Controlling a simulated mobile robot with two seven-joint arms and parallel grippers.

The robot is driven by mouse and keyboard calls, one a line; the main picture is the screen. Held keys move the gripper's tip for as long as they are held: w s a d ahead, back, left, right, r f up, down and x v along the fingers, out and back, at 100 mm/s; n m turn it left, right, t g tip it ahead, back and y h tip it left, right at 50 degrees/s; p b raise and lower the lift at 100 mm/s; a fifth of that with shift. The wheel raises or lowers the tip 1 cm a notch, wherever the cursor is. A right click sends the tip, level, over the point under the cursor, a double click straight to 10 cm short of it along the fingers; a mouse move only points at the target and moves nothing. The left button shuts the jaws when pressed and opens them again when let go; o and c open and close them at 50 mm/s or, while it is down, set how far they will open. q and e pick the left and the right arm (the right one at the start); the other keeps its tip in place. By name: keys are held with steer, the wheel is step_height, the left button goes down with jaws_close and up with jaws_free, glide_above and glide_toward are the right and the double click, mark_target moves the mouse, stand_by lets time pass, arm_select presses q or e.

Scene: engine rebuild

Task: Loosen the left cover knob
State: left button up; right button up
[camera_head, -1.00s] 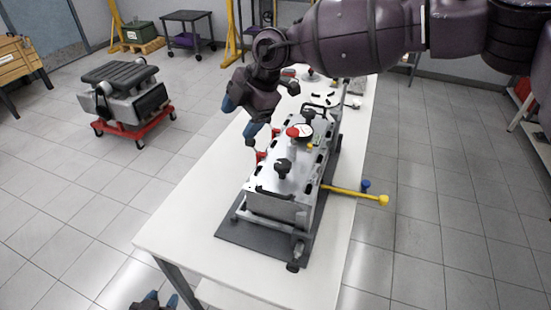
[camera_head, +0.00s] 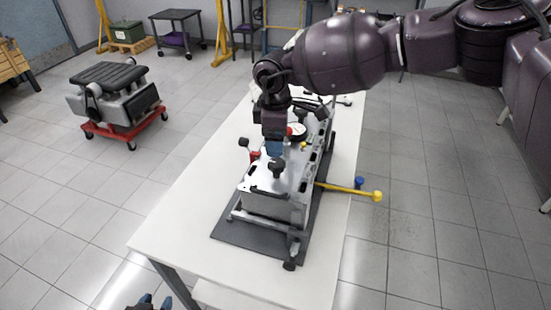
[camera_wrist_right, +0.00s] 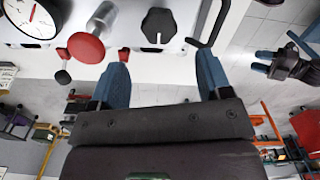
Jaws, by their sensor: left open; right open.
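The engine block with its silver cover (camera_head: 262,185) lies on a dark mat (camera_head: 235,240) on the white table. A black lobed knob (camera_head: 277,168) stands on the near part of the cover. It seems to be the black knob (camera_wrist_right: 158,27) just beyond the fingertips in the right wrist view. I cannot tell whether it is the left one. My right gripper (camera_head: 274,148) points down over the cover, close behind the black knob. In its wrist view its blue fingers (camera_wrist_right: 163,62) are open and empty. My left gripper (camera_head: 155,302) is at the bottom left, open, away from the engine.
A gauge (camera_wrist_right: 30,18) and a red knob (camera_wrist_right: 87,47) are close to the right fingers. A black ball-ended lever (camera_head: 244,142) stands at the cover's left. A yellow-ended bar (camera_head: 350,190) sticks out right. The table's near left (camera_head: 180,225) is clear.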

mark_target(275, 162)
step_height(275, 162, down, 6)
steer(key=shift+r+p, duration=0.2)
steer(key=shift+p, duration=0.15)
steer(key=shift+f, duration=0.85)
steer(key=c, duration=0.9)
